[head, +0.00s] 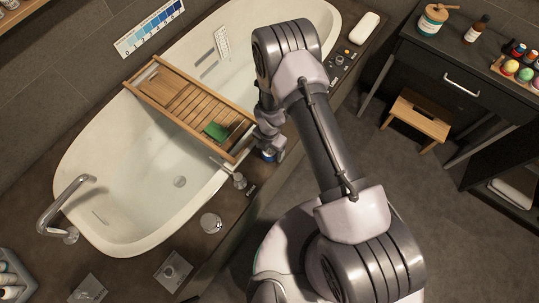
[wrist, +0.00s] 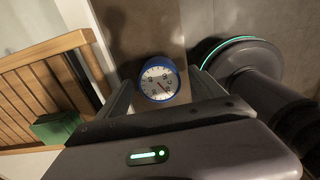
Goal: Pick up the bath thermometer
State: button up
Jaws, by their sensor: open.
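The bath thermometer is a round white dial with a blue rim (wrist: 159,81), seen in the wrist view on the dark ledge beside the tub. In the head view only a bit of its blue (head: 268,156) shows beneath my gripper (head: 274,146), which hides the rest. In the wrist view my gripper (wrist: 161,80) is open. The dial appears between the two fingertips, with a finger on its left and one on its right. I cannot tell whether either finger touches it.
A wooden bath tray (head: 185,97) with a green item (head: 216,131) lies across the white tub (head: 130,185), left of my gripper. Tub fittings (head: 239,181) stand close by on the ledge. A small wooden stool (head: 419,118) is at right on the floor.

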jog(key=shift+f, duration=0.6)
jog(key=shift+r, duration=0.15)
jog(key=shift+c, duration=0.5)
jog(key=c, duration=1.4)
